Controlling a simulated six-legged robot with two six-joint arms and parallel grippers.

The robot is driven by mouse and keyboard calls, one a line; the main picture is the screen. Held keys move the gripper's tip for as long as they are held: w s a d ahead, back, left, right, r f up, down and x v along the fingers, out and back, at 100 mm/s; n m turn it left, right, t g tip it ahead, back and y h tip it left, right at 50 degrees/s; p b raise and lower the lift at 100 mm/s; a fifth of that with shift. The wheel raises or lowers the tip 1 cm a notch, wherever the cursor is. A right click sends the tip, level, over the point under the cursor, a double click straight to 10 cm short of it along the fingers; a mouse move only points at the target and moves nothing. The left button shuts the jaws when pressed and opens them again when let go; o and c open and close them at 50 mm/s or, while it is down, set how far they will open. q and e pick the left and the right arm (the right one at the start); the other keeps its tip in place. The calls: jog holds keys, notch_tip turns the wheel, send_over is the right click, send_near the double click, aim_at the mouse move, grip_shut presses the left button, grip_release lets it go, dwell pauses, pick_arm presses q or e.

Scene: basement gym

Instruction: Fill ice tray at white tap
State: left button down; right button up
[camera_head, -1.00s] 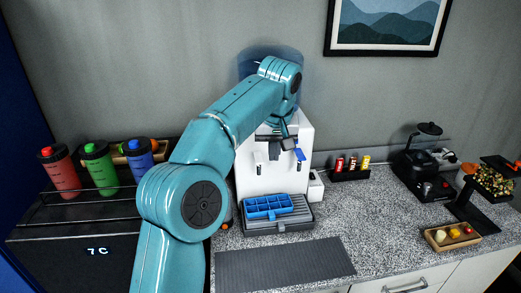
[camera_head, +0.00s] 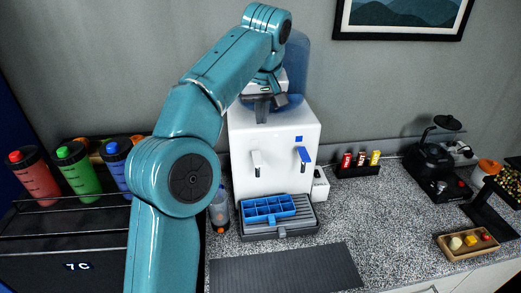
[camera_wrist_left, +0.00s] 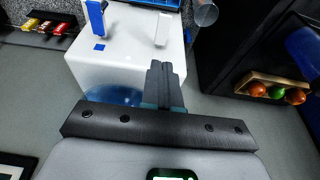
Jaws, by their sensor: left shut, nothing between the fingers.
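The blue ice tray (camera_head: 268,208) lies on the grey grille (camera_head: 300,222) at the foot of the white water dispenser (camera_head: 275,130), below the taps. Whether its compartments hold water, I cannot tell. The white tap (camera_head: 257,163) is on the left of the dispenser's front, the blue tap (camera_head: 303,158) on the right. My left gripper (camera_head: 262,110) is shut and empty above the white tap, at the dispenser's top, apart from both taps. In the left wrist view its closed fingers (camera_wrist_left: 165,80) overlap the dispenser's white body, with the white tap (camera_wrist_left: 162,30) beyond them. My right gripper is out of view.
A bottle (camera_head: 219,212) stands close left of the dispenser. A small red, brown and yellow item rack (camera_head: 357,170) and a black machine (camera_head: 435,175) stand right. A grey mat (camera_head: 285,270) lies in front.

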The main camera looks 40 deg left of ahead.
aim_at(259, 160)
pick_arm(q)
jog(key=x, duration=0.4)
jog(key=b+x, duration=0.1)
jog(key=x, duration=0.3)
jog(key=s+b+x, duration=0.1)
jog(key=x, duration=0.3)
jog(key=shift+w+d+f, duration=0.1)
jog(key=shift+d+f, duration=0.2)
jog(key=shift+f, duration=0.7)
